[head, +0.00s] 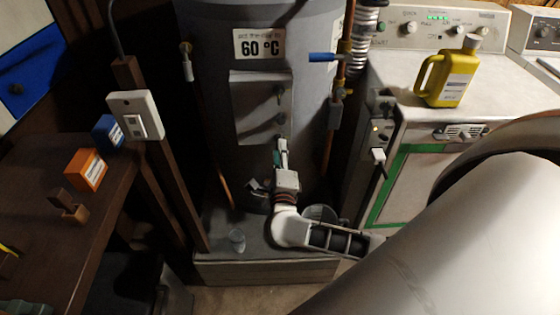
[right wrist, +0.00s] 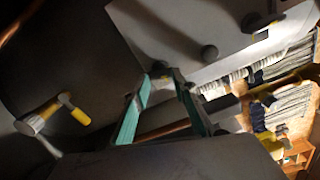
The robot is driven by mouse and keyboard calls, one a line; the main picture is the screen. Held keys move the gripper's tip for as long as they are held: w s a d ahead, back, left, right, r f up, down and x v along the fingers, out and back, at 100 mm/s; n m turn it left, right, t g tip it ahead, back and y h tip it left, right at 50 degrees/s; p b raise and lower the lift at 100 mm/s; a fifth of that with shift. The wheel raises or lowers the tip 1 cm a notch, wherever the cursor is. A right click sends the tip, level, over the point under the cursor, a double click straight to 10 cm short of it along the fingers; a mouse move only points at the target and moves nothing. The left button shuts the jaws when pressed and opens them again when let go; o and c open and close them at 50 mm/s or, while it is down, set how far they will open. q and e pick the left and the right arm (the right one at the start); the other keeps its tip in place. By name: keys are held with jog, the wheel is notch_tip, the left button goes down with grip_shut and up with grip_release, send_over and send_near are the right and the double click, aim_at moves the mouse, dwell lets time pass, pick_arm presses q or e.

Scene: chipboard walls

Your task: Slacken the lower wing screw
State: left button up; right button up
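A grey cover panel (head: 258,105) sits on the front of the grey tank. Near its right edge are two small dark screws: the upper (head: 281,91) and the lower wing screw (head: 281,119). My right gripper (head: 281,143) points up from below, its tips just under the lower screw near the panel's lower right corner. In the right wrist view my right gripper's teal fingers (right wrist: 161,78) stand apart with no screw visibly held. My left gripper is not in view.
Pipes with a blue-handled valve (head: 322,57) run right of the tank. A glass (head: 237,240) stands on the plinth below. A yellow jug (head: 450,75) stands on the white machine at right. A wooden bench with an orange box (head: 85,169) is at left.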

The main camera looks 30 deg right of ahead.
jog(key=shift+w+d+r+b, duration=0.4)
jog(key=shift+w+d, duration=0.3)
jog(key=shift+d, duration=0.05)
jog(key=o, duration=0.4)
jog(key=shift+w+d+r+n+p, duration=0.1)
jog(key=shift+w+d+n+p, duration=0.15)
jog(key=shift+w+n+p, duration=0.4)
jog(key=shift+o, duration=0.3)
jog(key=shift+w+f, duration=0.15)
jog(key=shift+f, duration=0.15)
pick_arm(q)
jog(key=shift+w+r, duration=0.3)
pick_arm(e)
jog(key=shift+r, duration=0.15)
jog(key=shift+c, duration=0.3)
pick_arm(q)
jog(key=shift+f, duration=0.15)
